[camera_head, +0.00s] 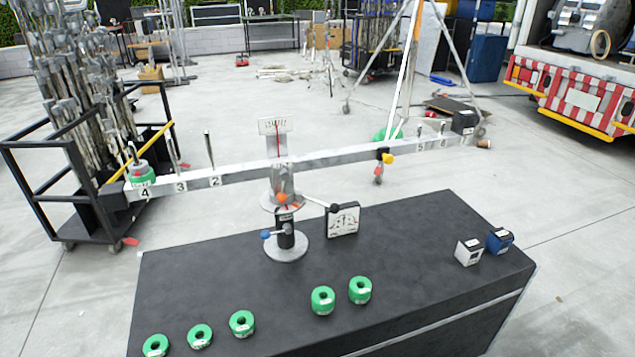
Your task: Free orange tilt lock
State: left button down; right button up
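A balance beam (237,174) stands on a post on the black table, its left end lower than its right. On the post is an orange part (282,198), apparently the tilt lock. A thin lever with a dark tip (333,207) reaches right from beside it. Below it on the post is a blue knob (266,234). A yellow knob (388,158) sits on a slider on the beam's right half. A green ring weight (142,175) is on the peg at the left end, by number 4. Neither of my grippers is in view.
Several green ring weights (241,323) lie along the front of the black table (400,255). A grey block (468,251) and a blue block (499,240) sit at the right. A loaded cart (45,205) stands left.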

aim_at(284, 173)
jog(key=i+l, duration=0.1)
jog(key=l, duration=0.35)
jog(key=i+l, duration=0.1)
jog(key=l, duration=0.3)
jog(key=i+l, duration=0.1)
jog(key=l, duration=0.35)
jog(key=i+l, duration=0.1)
jog(key=l, duration=0.35)
jog(key=i+l, duration=0.1)
jog(key=l, duration=0.3)
